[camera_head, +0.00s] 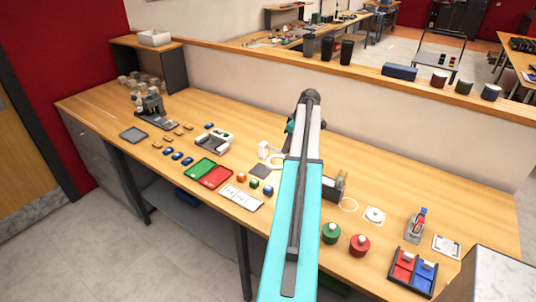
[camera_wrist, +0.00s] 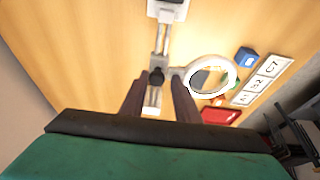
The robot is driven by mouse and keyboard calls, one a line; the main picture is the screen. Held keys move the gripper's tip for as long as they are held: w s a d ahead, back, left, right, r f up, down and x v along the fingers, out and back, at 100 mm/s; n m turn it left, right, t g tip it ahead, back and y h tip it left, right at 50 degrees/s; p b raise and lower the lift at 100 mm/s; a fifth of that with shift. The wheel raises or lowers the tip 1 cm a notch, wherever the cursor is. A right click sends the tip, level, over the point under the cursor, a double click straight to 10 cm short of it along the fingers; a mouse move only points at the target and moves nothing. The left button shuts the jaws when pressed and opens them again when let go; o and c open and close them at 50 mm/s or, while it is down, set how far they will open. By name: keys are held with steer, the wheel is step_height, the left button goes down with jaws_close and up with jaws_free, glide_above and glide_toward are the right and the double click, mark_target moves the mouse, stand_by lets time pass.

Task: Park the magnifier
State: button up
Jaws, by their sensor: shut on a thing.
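The magnifier has a white round lens ring (camera_wrist: 210,76) on a jointed metal arm, which runs from a white base block (camera_wrist: 167,10) at the top of the wrist view. A dark knob sits at the joint beside the ring. My gripper (camera_wrist: 158,84) is shut on the magnifier at this knob, with the ring just right of the fingers. In the head view the white base block (camera_head: 263,149) stands on the bench, and part of the magnifier ring (camera_head: 274,160) shows left of my arm. My arm hides the fingers and the rest of the magnifier there.
A dark grey square pad (camera_head: 260,171) lies in front of the magnifier. Coloured blocks (camera_head: 254,183) and a white label strip (camera_head: 240,197) lie nearby, by green and red trays (camera_head: 215,177).

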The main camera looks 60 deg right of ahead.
steer(key=shift+s+f, duration=0.35)
steer(key=shift+s, duration=0.3)
steer(key=shift+s+f, duration=0.3)
steer(key=shift+s, duration=0.3)
steer(key=shift+s+f, duration=0.35)
steer(key=shift+s, duration=0.3)
steer(key=o, duration=0.6)
steer(key=shift+f, duration=0.1)
steer(key=shift+o, duration=0.2)
steer(key=shift+a, duration=0.1)
steer(key=shift+r, duration=0.25)
step_height(320, 180, up, 7)
steer(key=p, duration=0.3)
steer(key=shift+w+d, duration=0.35)
steer(key=shift+d, duration=0.05)
steer(key=shift+f, duration=0.1)
